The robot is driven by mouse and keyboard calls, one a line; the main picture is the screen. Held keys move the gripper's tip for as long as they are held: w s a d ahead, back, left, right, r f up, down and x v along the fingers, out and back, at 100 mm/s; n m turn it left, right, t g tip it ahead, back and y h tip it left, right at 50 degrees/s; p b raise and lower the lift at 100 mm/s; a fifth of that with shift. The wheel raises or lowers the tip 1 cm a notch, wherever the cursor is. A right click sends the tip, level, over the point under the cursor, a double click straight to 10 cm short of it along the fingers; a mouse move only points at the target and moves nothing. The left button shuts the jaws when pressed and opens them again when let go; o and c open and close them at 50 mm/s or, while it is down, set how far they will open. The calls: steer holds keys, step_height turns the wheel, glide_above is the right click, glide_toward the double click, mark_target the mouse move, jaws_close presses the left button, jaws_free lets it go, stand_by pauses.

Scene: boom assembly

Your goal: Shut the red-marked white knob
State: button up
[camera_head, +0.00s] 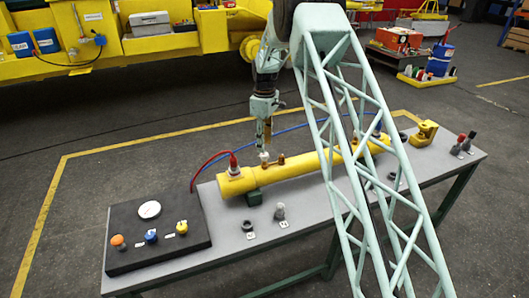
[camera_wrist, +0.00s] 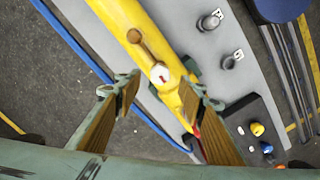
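The white knob with a red mark (camera_wrist: 160,73) sits on top of the yellow cylinder (camera_wrist: 125,18) in the wrist view. In the head view it shows as a small white piece (camera_head: 264,156) near the cylinder's left end. My gripper (camera_wrist: 161,88) is open, its two fingers apart with the knob seen between their tips. In the head view my gripper (camera_head: 265,138) points down just above the knob. I cannot tell whether a fingertip touches it. The gripper is empty.
A brass fitting (camera_head: 281,160) stands right of the knob. A red-capped hose end (camera_head: 233,165) is at the cylinder's left end. A black panel (camera_head: 155,210) with a gauge and coloured knobs lies on the grey table (camera_head: 225,250). My lattice arm hides part of the cylinder.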

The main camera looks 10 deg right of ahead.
mark_target(265, 157)
steer(key=shift+f, duration=2.6)
steer(key=shift+c, duration=0.2)
steer(key=c, duration=0.8)
